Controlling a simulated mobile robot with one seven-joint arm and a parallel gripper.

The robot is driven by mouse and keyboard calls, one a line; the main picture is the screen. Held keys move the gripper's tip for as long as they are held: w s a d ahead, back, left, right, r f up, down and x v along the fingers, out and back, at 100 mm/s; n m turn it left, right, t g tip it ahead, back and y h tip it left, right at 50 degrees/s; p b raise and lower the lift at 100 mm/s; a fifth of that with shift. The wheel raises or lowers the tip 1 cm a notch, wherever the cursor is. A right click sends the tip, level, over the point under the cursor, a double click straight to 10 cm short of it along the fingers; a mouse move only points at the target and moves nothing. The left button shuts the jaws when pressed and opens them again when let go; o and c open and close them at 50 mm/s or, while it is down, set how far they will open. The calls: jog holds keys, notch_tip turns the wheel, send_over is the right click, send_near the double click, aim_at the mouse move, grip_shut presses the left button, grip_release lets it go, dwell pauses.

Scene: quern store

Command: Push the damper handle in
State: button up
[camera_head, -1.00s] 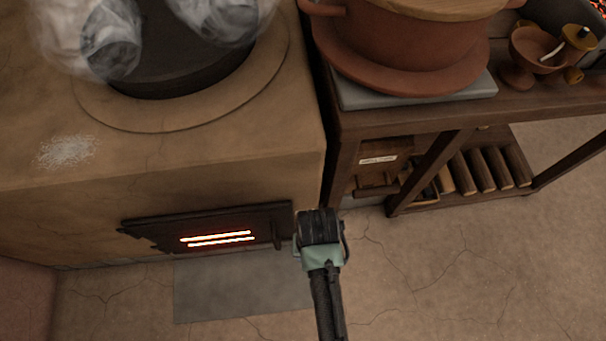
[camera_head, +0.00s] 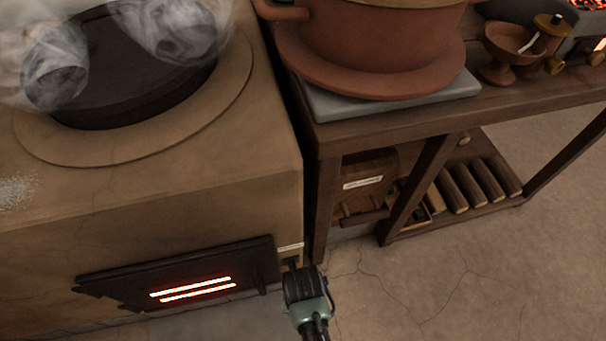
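My gripper (camera_head: 303,285) is low in front of the clay stove's right front corner, just right of the dark firebox door (camera_head: 185,280). I see it from behind and above, so its fingertips are hidden and I cannot tell whether it is open or shut. A small pale label (camera_head: 290,247) is on the stove front just above it. A small dark part shows between the label and my gripper; I cannot tell if it is the damper handle or a fingertip. No damper handle shows clearly.
The clay stove (camera_head: 200,190) carries a dark steaming pot (camera_head: 120,75). A wooden table (camera_head: 400,130) beside it holds a big clay pot (camera_head: 380,45) and a small clay bowl (camera_head: 505,50). Logs (camera_head: 475,190) lie on its lower shelf. The floor at right is clear.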

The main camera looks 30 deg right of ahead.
jog(key=shift+c, duration=0.2)
grip_shut()
dwell(1.3)
